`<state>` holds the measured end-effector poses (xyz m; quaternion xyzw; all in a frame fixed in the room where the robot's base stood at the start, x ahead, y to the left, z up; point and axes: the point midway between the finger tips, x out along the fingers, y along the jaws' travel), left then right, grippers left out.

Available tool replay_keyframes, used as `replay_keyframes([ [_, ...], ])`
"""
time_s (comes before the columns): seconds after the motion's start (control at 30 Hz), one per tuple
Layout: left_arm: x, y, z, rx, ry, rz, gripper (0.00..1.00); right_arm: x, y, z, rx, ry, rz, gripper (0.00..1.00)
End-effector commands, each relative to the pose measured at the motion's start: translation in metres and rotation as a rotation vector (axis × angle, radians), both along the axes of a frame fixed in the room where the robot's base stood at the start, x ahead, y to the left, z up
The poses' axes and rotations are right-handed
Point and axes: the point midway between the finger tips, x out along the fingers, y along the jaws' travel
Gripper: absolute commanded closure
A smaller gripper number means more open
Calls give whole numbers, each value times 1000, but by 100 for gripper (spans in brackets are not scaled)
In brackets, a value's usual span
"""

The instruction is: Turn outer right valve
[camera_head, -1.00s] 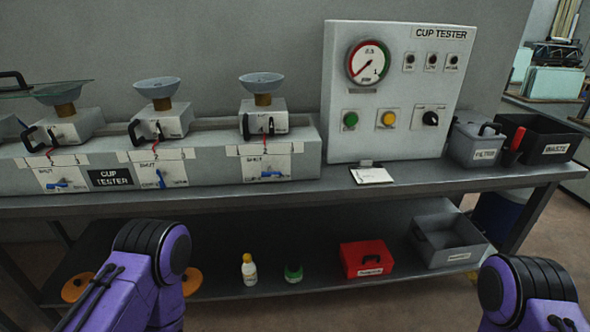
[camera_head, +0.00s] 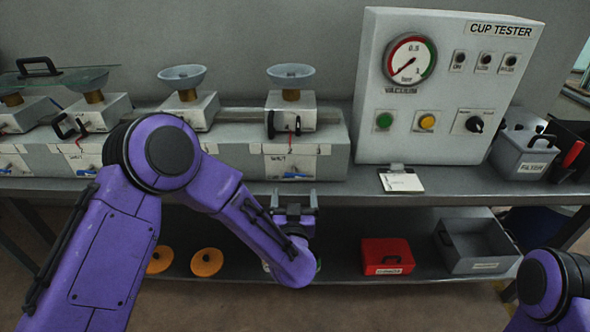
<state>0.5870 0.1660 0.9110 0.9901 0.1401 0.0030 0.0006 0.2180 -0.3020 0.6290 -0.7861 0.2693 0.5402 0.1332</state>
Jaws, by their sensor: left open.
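The outer right valve (camera_head: 295,176) is a small blue handle low on the front of the cup tester's grey base, under the rightmost cup station (camera_head: 291,110). The handle looks roughly level below a white label reading SHUT. My left gripper (camera_head: 295,196) is just below and in front of this valve, at the bench's front edge. Its two fingers point up, apart, with nothing seen between them. A gap shows between the fingertips and the valve. My left arm hides part of the middle stations. My right gripper is out of view; only part of that arm shows lower right.
A control panel (camera_head: 450,85) with a vacuum gauge stands right of the stations. A clipboard (camera_head: 401,180) lies before it. A filter bin (camera_head: 521,157) stands at right. The lower shelf holds a red box (camera_head: 387,256), a grey crate (camera_head: 478,246) and orange discs (camera_head: 206,262).

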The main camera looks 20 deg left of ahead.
Motion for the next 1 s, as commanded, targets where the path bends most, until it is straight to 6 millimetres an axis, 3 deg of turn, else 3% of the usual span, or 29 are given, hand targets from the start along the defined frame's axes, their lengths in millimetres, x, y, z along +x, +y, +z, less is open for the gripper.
replay_keyframes([
  [0.4, 80, 25, -1, 0, 3, 3, 11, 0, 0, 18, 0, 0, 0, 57],
  [0.57, 94, 28, -2, 2, 5, 0, 11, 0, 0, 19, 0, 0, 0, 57],
  [0.8, 96, 28, -3, 2, 5, -1, 11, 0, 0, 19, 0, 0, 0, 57],
  [0.83, 96, 28, -3, 2, 5, -1, 15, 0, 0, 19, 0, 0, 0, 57],
  [0.97, 96, 28, -3, 2, 5, -1, 57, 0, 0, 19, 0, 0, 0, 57],
  [1.0, 96, 28, -3, 2, 5, -1, 63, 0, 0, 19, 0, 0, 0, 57],
])
